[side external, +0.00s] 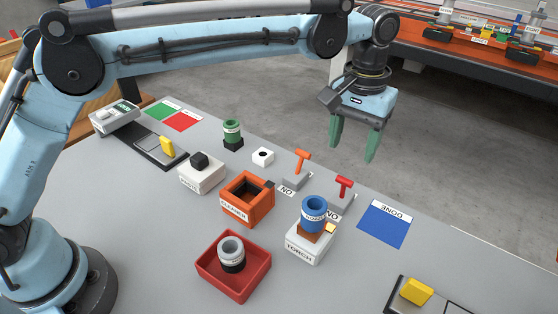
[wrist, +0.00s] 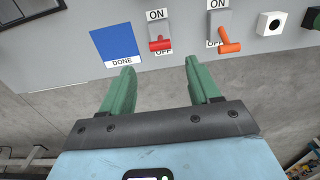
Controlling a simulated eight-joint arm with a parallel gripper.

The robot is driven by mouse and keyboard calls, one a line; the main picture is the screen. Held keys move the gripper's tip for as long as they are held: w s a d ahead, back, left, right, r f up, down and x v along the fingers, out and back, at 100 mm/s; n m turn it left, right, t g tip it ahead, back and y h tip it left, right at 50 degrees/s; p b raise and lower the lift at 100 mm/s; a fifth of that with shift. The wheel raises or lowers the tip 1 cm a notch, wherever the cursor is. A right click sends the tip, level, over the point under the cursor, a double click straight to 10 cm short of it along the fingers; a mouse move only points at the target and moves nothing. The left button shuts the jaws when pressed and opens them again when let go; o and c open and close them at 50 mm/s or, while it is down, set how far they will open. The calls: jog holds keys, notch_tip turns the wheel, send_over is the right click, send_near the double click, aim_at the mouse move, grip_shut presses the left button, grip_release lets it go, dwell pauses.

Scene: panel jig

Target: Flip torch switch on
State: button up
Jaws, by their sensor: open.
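A red lever switch (side external: 343,187) with a grey base stands behind the white box labelled TORCH (side external: 310,245). In the wrist view the red lever (wrist: 160,43) lies toward the OFF end of its base, with ON at the far end. An orange lever switch (side external: 301,160) stands beside it, near the orange CLEANER box (side external: 247,200); its lever (wrist: 229,42) also lies toward OFF. My gripper (side external: 353,152) is open and empty, raised beyond the far table edge. In the wrist view the red lever appears ahead of the gap between the green fingers (wrist: 160,67). Nothing is touched.
A blue DONE pad (side external: 385,224) lies flat right of the red switch. A blue cup-like part (side external: 314,210) sits on the TORCH box. A red tray (side external: 233,284) holds a grey-white part (side external: 231,253). A white button block (side external: 263,156) stands left of the orange switch.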

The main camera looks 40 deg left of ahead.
aim_at(345, 179)
notch_tip(345, 179, down, 10)
jog(key=shift+f, duration=0.15)
dwell(0.4)
jog(key=c, duration=1)
jog(key=shift+s+f+t, duration=0.1)
jog(key=shift+s+t, duration=0.3)
jog(key=shift+t, duration=0.4)
jog(key=shift+s+t, duration=0.35)
jog(key=shift+t, duration=0.45)
jog(key=shift+c, duration=0.2)
jog(key=o, duration=1)
jog(key=shift+o, duration=0.2)
